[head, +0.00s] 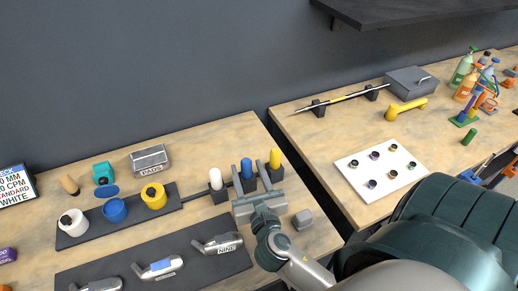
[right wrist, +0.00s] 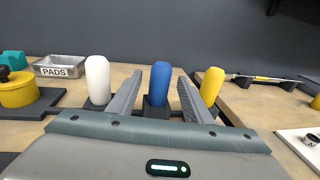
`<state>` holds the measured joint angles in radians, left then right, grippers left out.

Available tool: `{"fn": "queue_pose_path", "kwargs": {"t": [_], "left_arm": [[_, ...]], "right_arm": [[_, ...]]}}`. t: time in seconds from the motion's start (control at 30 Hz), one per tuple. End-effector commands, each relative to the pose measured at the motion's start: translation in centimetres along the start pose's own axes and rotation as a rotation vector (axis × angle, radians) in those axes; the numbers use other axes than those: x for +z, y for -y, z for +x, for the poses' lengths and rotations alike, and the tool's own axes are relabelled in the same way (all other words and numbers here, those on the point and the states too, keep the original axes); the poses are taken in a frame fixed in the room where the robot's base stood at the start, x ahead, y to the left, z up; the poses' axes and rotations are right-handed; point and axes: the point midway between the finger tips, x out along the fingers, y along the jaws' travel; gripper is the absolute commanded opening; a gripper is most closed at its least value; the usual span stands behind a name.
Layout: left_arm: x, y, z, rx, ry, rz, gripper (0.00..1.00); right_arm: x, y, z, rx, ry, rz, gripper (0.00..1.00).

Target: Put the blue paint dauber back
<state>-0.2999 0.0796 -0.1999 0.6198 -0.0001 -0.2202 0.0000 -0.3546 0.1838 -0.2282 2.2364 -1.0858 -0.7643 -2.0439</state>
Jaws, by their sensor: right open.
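The blue paint dauber (head: 247,168) stands upright in a black holder block, between the white dauber (head: 216,179) and the yellow dauber (head: 275,157). It also shows in the right wrist view (right wrist: 160,82), centred between my fingers. My right gripper (head: 248,181) is open, with one finger on each side of the blue dauber in the picture; I see gaps on both sides. Its holder block (right wrist: 155,110) is partly hidden by the gripper body. The blue paint pot (head: 114,210) is open, and a blue lid (head: 105,191) lies behind it. My left gripper is not in view.
White (head: 73,222) and yellow (head: 153,196) pots stand on a dark tray. A PADS tin (head: 150,158) is behind them. Club heads lie on a dark mat (head: 198,268), one marked blue. A gap separates the right-hand bench.

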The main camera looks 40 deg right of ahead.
Motion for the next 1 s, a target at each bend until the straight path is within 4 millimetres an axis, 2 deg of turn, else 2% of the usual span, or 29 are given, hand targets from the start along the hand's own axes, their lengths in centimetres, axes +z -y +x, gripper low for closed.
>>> {"fn": "queue_pose_path", "kwargs": {"t": [0.03,0.3,0.5,0.7,1.0], "left_arm": [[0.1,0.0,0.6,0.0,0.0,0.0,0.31],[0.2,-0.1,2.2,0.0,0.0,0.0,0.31],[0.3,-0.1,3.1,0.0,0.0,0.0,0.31],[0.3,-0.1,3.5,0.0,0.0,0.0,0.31],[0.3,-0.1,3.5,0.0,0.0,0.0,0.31]], "right_arm": [[-0.4,0.0,-1.2,0.001,-0.002,0.001,0.45],[-0.4,0.0,-6.7,0.0,-0.004,0.002,0.45],[-0.3,0.0,-9.8,0.0,-0.003,0.001,0.45],[-0.1,0.0,-11.5,0.0,-0.001,-0.001,0.45],[0.0,0.0,-11.8,0.0,0.001,0.0,0.45]]}}
